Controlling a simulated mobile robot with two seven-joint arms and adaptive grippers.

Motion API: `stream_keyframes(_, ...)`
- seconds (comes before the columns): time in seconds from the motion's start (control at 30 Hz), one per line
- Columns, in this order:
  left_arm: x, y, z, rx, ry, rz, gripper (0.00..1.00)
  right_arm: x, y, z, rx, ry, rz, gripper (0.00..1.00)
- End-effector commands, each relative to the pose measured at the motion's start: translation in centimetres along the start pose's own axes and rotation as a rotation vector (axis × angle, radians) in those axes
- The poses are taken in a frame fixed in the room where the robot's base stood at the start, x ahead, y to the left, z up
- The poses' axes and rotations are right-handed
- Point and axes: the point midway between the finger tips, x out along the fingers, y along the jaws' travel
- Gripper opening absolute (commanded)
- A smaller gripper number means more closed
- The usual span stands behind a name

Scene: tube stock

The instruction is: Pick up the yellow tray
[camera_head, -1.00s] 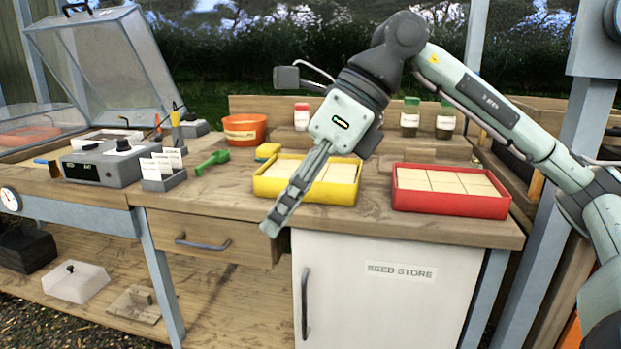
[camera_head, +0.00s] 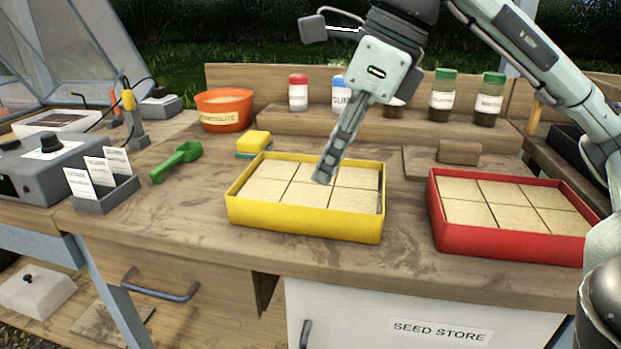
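The yellow tray (camera_head: 300,220) stands on the wooden bench in the middle of the view. It holds several pale square blocks. My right gripper (camera_head: 323,177) points down over the tray's middle, its tips in front of the blocks in the picture. I cannot tell whether the tips touch a block or hang above it. The fingers line up as one narrow bar, so their opening is hidden. Nothing shows held in it. My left gripper is not in view.
A red tray (camera_head: 510,245) with similar blocks stands at right. A yellow sponge (camera_head: 254,141), green scoop (camera_head: 177,160) and orange pot (camera_head: 223,112) lie left and behind. Several jars stand on the back shelf (camera_head: 400,123). Bare bench (camera_head: 405,215) lies between the trays.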

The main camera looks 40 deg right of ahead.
Motion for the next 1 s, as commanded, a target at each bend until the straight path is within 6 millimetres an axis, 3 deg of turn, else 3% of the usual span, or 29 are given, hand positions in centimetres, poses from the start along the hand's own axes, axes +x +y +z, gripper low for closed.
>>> stream_keyframes(0.17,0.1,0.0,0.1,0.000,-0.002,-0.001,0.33,0.7,0.0,0.0,0.000,0.001,0.002,0.13)
stream_keyframes(0.53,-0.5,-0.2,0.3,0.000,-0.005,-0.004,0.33,5.1,-0.2,0.5,-0.001,0.002,0.004,0.13)
stream_keyframes(0.7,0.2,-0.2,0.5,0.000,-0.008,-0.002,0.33,7.4,-0.3,0.5,-0.001,0.001,0.003,0.13)
stream_keyframes(1.0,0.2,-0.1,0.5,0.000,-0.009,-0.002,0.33,7.8,-0.3,0.6,0.000,-0.001,0.001,0.13)
